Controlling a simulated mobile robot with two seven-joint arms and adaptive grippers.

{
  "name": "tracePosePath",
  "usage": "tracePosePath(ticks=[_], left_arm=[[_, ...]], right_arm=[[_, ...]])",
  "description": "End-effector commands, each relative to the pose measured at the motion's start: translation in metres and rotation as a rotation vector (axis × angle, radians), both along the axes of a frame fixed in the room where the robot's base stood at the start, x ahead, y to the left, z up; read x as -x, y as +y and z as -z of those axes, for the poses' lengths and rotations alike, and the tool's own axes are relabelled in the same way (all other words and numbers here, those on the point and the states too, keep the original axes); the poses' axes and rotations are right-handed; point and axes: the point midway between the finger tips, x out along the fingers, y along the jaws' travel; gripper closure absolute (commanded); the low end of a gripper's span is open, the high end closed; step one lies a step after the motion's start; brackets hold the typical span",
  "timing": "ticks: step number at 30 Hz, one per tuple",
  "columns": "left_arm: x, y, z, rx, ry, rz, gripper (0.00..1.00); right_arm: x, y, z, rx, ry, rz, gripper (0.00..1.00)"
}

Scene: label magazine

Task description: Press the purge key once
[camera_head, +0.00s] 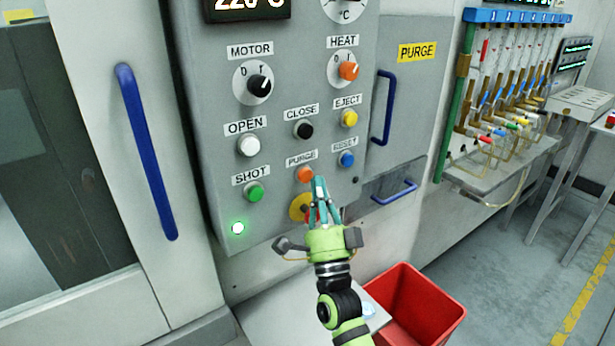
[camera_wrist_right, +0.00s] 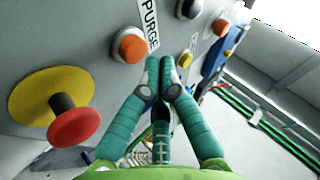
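The purge key is an orange round button (camera_head: 304,174) under a PURGE label on the grey control panel. In the right wrist view the orange button (camera_wrist_right: 131,46) sits left of and above my fingertips. My right gripper (camera_head: 319,182) has its teal fingers brought together with nothing between them. Its tips are just right of and slightly below the button in the head view; the right wrist view (camera_wrist_right: 160,64) shows them apart from the button's face. My left gripper is not in view.
Near the purge key are green SHOT (camera_head: 254,192), blue RESET (camera_head: 346,159) and black CLOSE (camera_head: 303,129) buttons. A red mushroom button on a yellow disc (camera_wrist_right: 75,126) is close to my fingers. A red bin (camera_head: 425,305) stands below.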

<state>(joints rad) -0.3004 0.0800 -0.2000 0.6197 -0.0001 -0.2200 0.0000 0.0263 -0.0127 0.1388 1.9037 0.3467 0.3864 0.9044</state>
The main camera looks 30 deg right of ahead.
Motion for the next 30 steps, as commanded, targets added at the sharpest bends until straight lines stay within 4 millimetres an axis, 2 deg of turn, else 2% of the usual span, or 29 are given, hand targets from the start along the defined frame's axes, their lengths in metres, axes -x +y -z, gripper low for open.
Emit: tracePosePath(ticks=[21,30], left_arm=[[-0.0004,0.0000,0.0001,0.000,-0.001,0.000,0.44],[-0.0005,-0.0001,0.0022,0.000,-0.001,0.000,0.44]], right_arm=[[-0.0001,0.0000,0.0001,0.000,0.000,0.000,1.00],[-0.0083,0.0006,0.0003,-0.001,0.000,-0.001,1.00]])
